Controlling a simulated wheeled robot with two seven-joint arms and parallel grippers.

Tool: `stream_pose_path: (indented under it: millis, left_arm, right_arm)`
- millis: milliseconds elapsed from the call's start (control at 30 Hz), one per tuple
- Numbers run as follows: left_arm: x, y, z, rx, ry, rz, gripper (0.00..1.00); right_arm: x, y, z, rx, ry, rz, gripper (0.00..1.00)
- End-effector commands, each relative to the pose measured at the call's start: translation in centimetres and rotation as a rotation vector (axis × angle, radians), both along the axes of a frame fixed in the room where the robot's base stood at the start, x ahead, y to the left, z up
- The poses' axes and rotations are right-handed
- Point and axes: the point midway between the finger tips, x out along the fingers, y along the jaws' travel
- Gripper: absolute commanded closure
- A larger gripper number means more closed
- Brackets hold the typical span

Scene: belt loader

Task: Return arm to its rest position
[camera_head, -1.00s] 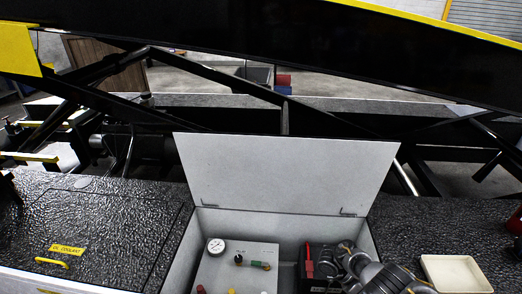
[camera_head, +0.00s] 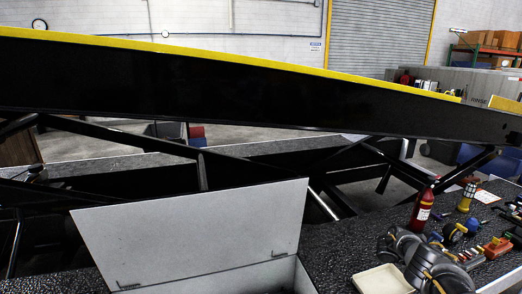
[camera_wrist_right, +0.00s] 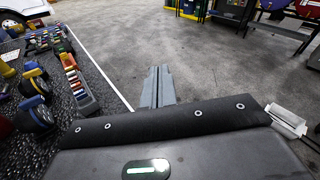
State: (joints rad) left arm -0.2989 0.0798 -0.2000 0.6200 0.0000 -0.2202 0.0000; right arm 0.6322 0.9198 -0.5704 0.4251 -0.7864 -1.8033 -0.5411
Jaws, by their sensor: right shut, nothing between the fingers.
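In the right wrist view my right gripper (camera_wrist_right: 158,88) has its two grey fingers together, with nothing between them. It is over bare floor, just beyond the white edge of the black textured deck. The right fingertips cannot be made out there. My left gripper is in neither current view.
The raised box lid (camera_head: 190,235) stands at lower centre. A red extinguisher (camera_head: 422,208), a yellow lantern (camera_head: 467,197) and several tools crowd the deck's right end. A socket rack (camera_wrist_right: 77,82) lies left of the gripper. The concrete floor (camera_wrist_right: 225,70) is clear ahead.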

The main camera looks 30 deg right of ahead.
Motion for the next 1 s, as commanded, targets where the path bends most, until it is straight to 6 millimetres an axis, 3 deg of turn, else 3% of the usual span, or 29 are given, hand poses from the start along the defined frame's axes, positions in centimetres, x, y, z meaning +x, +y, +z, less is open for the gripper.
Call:
stream_pose_path:
  millis: [33,67,100,400,533,700,933,967,1000]
  left_arm:
    - [0.0,0.0,0.0,0.0,0.0,0.0,0.58]
    - [0.0,0.0,0.0,0.0,0.0,0.0,0.58]
    - [0.0,0.0,-0.1,0.0,0.0,0.0,0.58]
    - [0.0,0.0,0.0,0.0,0.0,0.0,0.58]
    - [0.0,0.0,0.0,0.0,-0.001,0.0,0.58]
    - [0.0,0.0,0.0,0.0,0.0,0.0,0.58]
    - [-0.1,0.0,0.0,0.0,0.0,0.0,0.58]
    - [-0.1,0.0,0.0,0.0,0.0,0.0,0.58]
    - [-0.1,0.0,0.0,0.0,0.0,0.0,0.58]
  right_arm:
    - [-1.1,-1.4,1.6,-0.027,0.0,-0.02,1.0]
    - [-1.6,-1.7,1.4,-0.032,-0.011,-0.022,1.0]
    - [-2.2,-1.7,-1.0,-0.027,-0.067,-0.006,1.0]
    - [-6.6,-4.1,-13.1,-0.049,-0.556,0.072,1.0]
    - [-8.4,-5.5,-17.5,-0.056,-0.826,0.129,1.0]
    - [-9.7,-6.9,-20.1,-0.042,-1.127,0.211,1.0]
    - [-10.9,-7.5,-20.1,0.021,-1.423,0.321,1.0]
    - [-11.0,-7.1,-20.5,0.034,-1.451,0.322,1.0]
    - [-11.1,-5.6,-22.2,0.047,-1.452,0.293,1.0]
